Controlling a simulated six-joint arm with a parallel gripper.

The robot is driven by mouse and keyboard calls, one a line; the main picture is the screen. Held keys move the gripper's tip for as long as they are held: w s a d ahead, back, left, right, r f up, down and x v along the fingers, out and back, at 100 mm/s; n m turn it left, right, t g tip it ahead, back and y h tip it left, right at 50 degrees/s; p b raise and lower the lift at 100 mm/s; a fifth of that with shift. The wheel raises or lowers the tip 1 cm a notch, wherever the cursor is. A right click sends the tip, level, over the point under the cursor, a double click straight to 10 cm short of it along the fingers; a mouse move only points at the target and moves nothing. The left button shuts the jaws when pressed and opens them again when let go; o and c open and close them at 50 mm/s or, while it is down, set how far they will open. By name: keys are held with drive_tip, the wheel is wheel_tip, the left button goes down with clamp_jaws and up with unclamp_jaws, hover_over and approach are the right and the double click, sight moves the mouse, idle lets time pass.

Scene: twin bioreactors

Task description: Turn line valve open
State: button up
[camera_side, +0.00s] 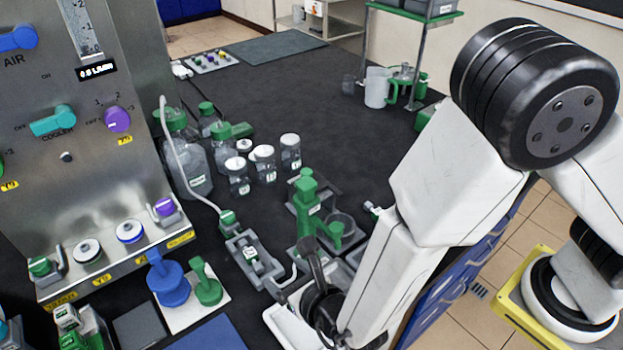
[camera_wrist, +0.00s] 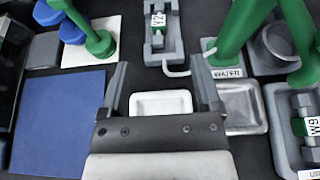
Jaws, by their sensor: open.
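A small valve labelled V2 (camera_wrist: 158,22) sits in a grey holder (camera_wrist: 175,52) at the top middle of the wrist view, with a pale tube leaving it. In the side view the same grey holder (camera_side: 238,247) lies on the dark bench, with a green-and-white valve body (camera_side: 251,256) in it. I cannot tell the valve's setting. My gripper (camera_wrist: 148,72) is open and empty, short of the holder in the wrist view, over a white tray (camera_wrist: 160,97). In the side view my gripper (camera_side: 312,275) is dark, right of the holder and partly hidden by my arm.
A green stand labelled WATER (camera_side: 306,205) rises close to the gripper. A metal tray (camera_wrist: 240,105) and a W9 holder (camera_wrist: 280,130) lie at right. Blue and green pieces (camera_side: 168,284) stand on a white plate, near a blue mat (camera_wrist: 62,115). Bottles (camera_side: 264,163) stand behind.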

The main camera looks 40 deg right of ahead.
wheel_tip(320, 180, up, 21)
drive_tip(key=w+d+f+m+g+h, duration=0.2)
drive_tip(key=w+m+g, duration=0.25)
drive_tip(key=m, duration=1.15)
drive_tip(key=w+d+f+m+g+h, duration=0.15)
drive_tip(key=w+d+m+g, duration=0.35)
drive_tip(key=m, duration=1.1)
drive_tip(key=w+a+r+m+g+y, duration=0.15)
drive_tip(key=w+m+y, duration=0.4)
drive_tip(key=m, duration=0.75)
drive_tip(key=w+a+r+m+g+y, duration=0.1)
drive_tip(key=w+a+r+m+y, duration=0.1)
drive_tip(key=w+m, duration=0.85)
wheel_tip(320, 180, down, 18)
drive_tip(key=s+m, duration=0.2)
drive_tip(key=m, duration=0.1)
drive_tip(key=shift+s+f, duration=0.2)
drive_tip(key=shift+s, duration=0.2)
